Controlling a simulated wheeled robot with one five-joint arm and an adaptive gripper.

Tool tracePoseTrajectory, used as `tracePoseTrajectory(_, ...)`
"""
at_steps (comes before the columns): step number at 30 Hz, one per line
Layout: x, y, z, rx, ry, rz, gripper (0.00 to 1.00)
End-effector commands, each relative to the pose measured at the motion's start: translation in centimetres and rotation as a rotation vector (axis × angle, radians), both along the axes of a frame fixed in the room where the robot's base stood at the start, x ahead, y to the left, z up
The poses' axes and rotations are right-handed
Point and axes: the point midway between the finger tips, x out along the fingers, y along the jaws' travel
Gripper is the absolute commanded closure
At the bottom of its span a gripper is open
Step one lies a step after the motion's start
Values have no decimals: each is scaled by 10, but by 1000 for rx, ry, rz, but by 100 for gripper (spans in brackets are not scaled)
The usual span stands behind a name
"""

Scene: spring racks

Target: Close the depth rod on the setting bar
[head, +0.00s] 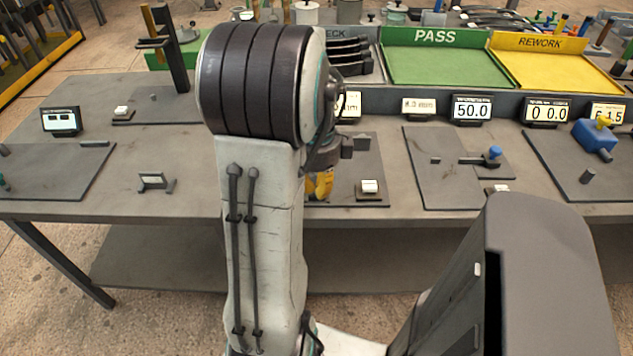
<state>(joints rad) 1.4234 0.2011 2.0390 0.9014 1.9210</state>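My arm rises through the middle of the head view and hides part of the bench behind it. A dark part that looks like my gripper (352,146) shows just right of the upper joint. Its fingers cannot be made out, nor whether it holds anything. A yellow piece (320,185) shows below it, partly behind my arm. I cannot pick out the depth rod or the setting bar for certain. A slim dark rod with a blue knob (494,153) lies on a grey plate (440,190) to the right, below a display reading 50.0 (472,108).
The grey bench (200,200) carries several plates and small displays. A blue tool with a yellow knob (594,138) sits at the right. A green PASS tray (435,68) and a yellow REWORK tray (550,70) stand at the back.

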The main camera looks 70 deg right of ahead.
Motion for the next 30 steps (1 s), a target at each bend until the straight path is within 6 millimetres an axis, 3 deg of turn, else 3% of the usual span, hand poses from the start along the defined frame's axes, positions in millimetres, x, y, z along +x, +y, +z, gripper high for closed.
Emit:
tracePoseTrajectory(17, 0, 0, -2, 0, 0, 0, 100)
tracePoseTrajectory(30, 0, 0, -16, 1, 0, 0, 100)
